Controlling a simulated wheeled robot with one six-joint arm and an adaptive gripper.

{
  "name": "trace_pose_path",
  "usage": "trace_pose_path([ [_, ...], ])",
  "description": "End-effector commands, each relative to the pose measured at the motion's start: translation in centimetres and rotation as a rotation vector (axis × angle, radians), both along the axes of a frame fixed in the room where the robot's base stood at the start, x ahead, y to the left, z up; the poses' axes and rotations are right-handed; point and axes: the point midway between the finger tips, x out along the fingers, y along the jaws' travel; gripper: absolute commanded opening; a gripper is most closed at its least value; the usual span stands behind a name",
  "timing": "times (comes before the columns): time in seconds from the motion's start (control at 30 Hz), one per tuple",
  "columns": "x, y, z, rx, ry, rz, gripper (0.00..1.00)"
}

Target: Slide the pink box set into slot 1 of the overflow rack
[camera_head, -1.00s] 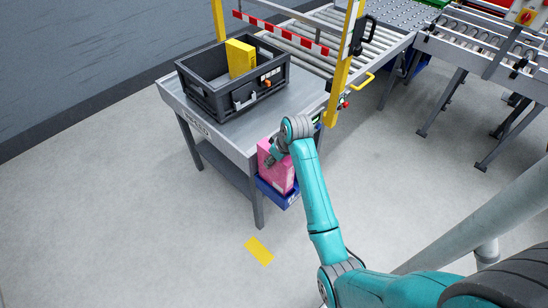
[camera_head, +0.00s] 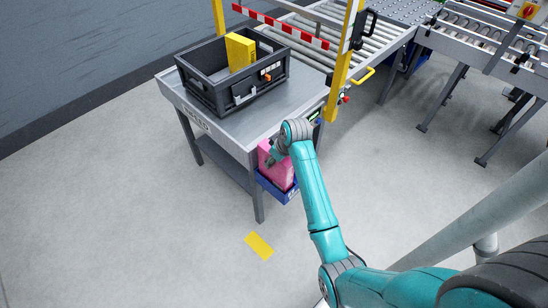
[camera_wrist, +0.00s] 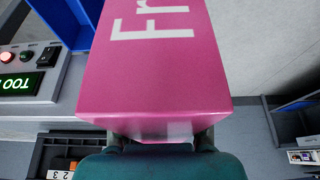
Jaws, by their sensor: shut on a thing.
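The pink box set (camera_head: 276,170) is upright at the right end of the grey table, partly hidden by my arm. In the wrist view the pink box (camera_wrist: 155,75), with white lettering, fills the middle. My gripper (camera_head: 272,160) is shut on the box near its top; its fingers (camera_wrist: 162,138) are at the box's near edge. A blue wall (camera_wrist: 75,60) stands left of the box in the wrist view.
A dark grey tote (camera_head: 215,92) holding a yellow box (camera_head: 240,50) stands on the table (camera_head: 187,108). A yellow post (camera_head: 345,70) and a roller conveyor (camera_head: 305,50) are behind. A control panel (camera_wrist: 25,70) is left of the box in the wrist view. The floor in front is clear.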

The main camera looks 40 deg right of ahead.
Motion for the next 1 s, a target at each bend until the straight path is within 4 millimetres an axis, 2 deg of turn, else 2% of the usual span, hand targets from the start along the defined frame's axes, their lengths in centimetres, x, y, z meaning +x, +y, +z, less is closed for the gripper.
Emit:
trace_pose_path([
  [1.0,0.0,0.0,-3.4,0.000,0.000,0.000,0.00],
])
